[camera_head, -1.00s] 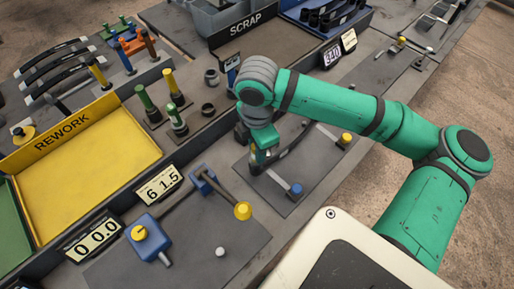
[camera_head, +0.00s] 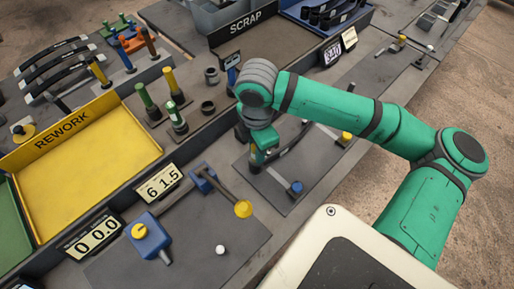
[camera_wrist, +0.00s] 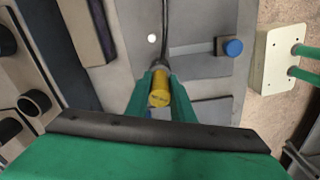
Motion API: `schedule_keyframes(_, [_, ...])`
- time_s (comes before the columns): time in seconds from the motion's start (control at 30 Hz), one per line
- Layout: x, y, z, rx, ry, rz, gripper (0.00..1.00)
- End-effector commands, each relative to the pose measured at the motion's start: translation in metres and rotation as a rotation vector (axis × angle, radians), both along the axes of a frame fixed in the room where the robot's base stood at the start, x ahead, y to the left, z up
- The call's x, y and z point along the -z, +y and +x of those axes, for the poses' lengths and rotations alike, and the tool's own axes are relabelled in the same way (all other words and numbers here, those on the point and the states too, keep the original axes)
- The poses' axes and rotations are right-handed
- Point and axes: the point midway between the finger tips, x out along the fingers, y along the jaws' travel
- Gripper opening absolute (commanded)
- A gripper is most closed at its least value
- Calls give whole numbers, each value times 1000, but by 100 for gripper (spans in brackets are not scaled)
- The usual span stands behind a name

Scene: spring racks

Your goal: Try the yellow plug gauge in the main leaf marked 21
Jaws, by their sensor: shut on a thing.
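The yellow plug gauge (camera_wrist: 159,94) is between the two green fingers of my gripper (camera_wrist: 160,80) in the wrist view; they are shut on it. In the head view my gripper (camera_head: 258,160) is low over the grey plate, at the near end of a dark curved leaf (camera_head: 291,143). The gauge is hidden there, and no 21 mark is readable.
On the plate stand a blue knob (camera_head: 296,187) and a yellow knob (camera_head: 345,138). Left are green and yellow pegs (camera_head: 172,82), dark rings (camera_head: 208,107) and the yellow rework tray (camera_head: 85,150). A blue-and-yellow measuring fixture (camera_head: 150,238) lies in front.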

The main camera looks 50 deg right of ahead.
Motion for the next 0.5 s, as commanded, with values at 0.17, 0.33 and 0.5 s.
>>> schedule_keyframes(0.17, [2, 0, 0, 0, 0, 0, 2])
schedule_keyframes(0.33, [3, 0, 0, 0, 0, 0, 2])
schedule_keyframes(0.5, [5, 0, 0, 0, 0, 0, 2])
